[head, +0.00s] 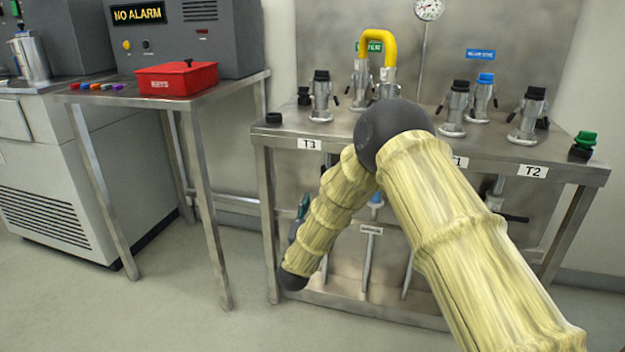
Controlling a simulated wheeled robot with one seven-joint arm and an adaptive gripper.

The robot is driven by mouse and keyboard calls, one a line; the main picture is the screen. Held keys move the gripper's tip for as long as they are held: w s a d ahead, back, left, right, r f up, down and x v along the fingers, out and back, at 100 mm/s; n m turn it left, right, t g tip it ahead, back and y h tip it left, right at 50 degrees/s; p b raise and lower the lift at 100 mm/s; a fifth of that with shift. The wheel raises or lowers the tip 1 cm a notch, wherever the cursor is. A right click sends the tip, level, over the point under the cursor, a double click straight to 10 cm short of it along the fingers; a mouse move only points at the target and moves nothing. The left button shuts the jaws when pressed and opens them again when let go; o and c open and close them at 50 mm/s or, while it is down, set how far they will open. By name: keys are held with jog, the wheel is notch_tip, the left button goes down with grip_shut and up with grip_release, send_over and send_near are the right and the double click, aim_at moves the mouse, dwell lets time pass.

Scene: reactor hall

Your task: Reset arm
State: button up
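My arm, in a pale yellow ribbed sleeve, rises from the lower right of the head view to a dark elbow in front of the steel bench (285,134). From there my forearm slopes down and left to a dark joint beside the bench's front left leg. A small dark and teal part shows behind the forearm's left edge; I cannot tell if it belongs to my gripper. The fingertips cannot be made out, and neither can anything held.
The bench bears several metal valve fittings, a yellow hose (389,42) and a green-capped part (583,145) at its right edge. My arm hides its middle. A side table (115,97) on the left holds a red box (176,80). The floor (130,315) at front left is clear.

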jog(key=s+d+f+n+g+y, duration=0.1)
jog(key=s+d+f+g+y, duration=0.2)
jog(key=s+f, duration=0.5)
jog(key=s+d+f+n+g+y, duration=0.1)
jog(key=s+d+f+g, duration=0.25)
jog(key=f, duration=0.75)
jog(key=s+d+f+n+g+y, duration=0.2)
jog(key=s+d+f+g, duration=0.15)
jog(key=s+f, duration=0.5)
jog(key=s+d+f+g, duration=0.3)
jog(key=s+f, duration=0.1)
jog(key=s, duration=0.5)
jog(key=s+d+f+g, duration=0.2)
jog(key=s+d+f, duration=0.15)
jog(key=s, duration=0.65)
jog(key=s+d+f+g, duration=0.3)
jog(key=s+f, duration=0.1)
jog(key=s, duration=0.5)
jog(key=s+d+r+m+g, duration=0.1)
jog(key=s+d+g, duration=0.15)
jog(key=s, duration=0.95)
notch_tip(320, 180, up, 35)
jog(key=p, duration=3.4)
jog(key=shift+a+f+g, duration=0.2)
jog(key=shift+a+g, duration=0.15)
jog(key=shift+g, duration=0.1)
